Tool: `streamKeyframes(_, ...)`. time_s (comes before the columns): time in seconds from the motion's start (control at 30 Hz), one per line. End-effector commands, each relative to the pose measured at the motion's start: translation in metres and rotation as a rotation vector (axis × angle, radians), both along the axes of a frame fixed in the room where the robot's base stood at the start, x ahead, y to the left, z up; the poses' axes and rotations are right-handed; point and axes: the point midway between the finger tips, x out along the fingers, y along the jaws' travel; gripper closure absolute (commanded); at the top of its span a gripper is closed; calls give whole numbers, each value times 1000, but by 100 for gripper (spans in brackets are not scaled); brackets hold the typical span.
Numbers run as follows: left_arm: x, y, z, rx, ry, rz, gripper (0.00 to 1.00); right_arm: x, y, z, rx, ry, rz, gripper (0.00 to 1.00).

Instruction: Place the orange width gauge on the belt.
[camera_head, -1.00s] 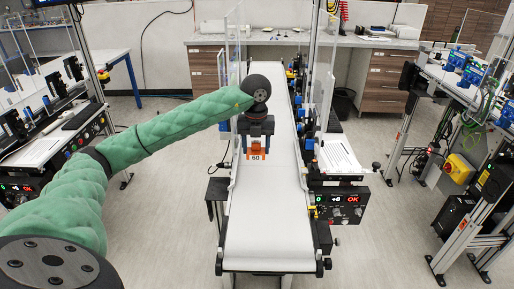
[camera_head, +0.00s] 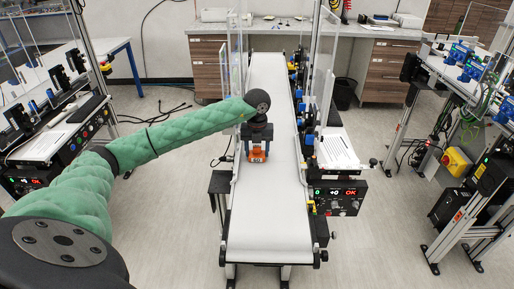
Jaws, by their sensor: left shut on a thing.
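The orange width gauge (camera_head: 257,156), marked 60, is between the fingers of my left gripper (camera_head: 257,150). The gripper is shut on it, pointing down over the white belt (camera_head: 268,225) of the middle conveyor. The gauge shows just below the fingertips, over the belt's left half. I cannot tell whether its underside touches the belt. The fingers and wrist hide part of it. My right gripper is not in view.
Clear upright panels (camera_head: 322,90) flank the belt. A control box (camera_head: 340,200) with lit displays is at its right front. The belt's near part is bare. More equipment stands at left and right, and a workbench (camera_head: 300,40) at the back.

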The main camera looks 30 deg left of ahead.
Motion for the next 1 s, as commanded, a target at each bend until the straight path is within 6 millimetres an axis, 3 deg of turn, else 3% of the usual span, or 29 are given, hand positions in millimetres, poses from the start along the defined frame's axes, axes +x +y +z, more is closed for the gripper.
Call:
streamKeyframes(0.4,0,0,-3,0,0,1,70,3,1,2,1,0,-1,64)
streamKeyframes(0.43,0,0,-3,0,0,1,42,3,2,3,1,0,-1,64)
streamKeyframes(0.53,0,0,-3,0,0,1,24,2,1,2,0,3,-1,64)
streamKeyframes(1.0,0,0,0,1,-1,1,24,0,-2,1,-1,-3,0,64)
